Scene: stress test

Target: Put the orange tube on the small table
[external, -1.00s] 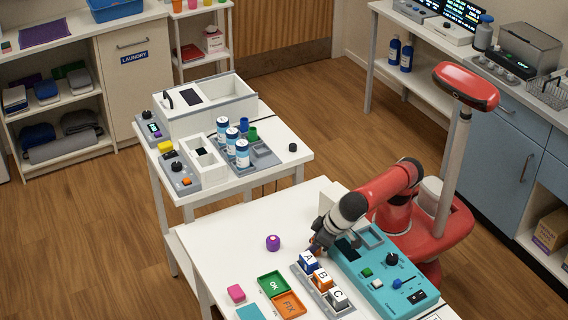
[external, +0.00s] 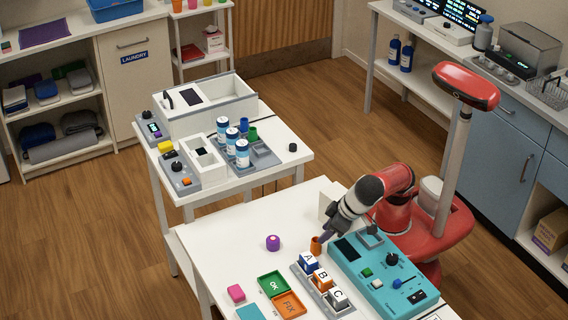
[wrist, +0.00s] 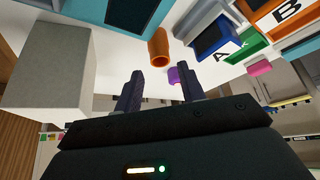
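The orange tube (external: 315,246) stands on the near white table (external: 215,245), just behind the block marked A and left of the teal machine. It also shows in the wrist view (wrist: 158,48), with its open end visible, beyond my fingertips. My gripper (external: 326,236) is just above and right of the tube. In the wrist view my gripper (wrist: 160,80) has its two fingers apart with nothing between them. A second white table (external: 270,178), farther back, carries bottles and devices. I cannot tell which table is the small one.
A rack of lettered blocks (external: 322,279) and the teal machine (external: 375,273) stand close to the tube. A purple round thing (external: 273,243), a pink block (external: 236,293) and green and orange trays (external: 288,304) lie to the left. Bottles (external: 242,153) crowd the back table.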

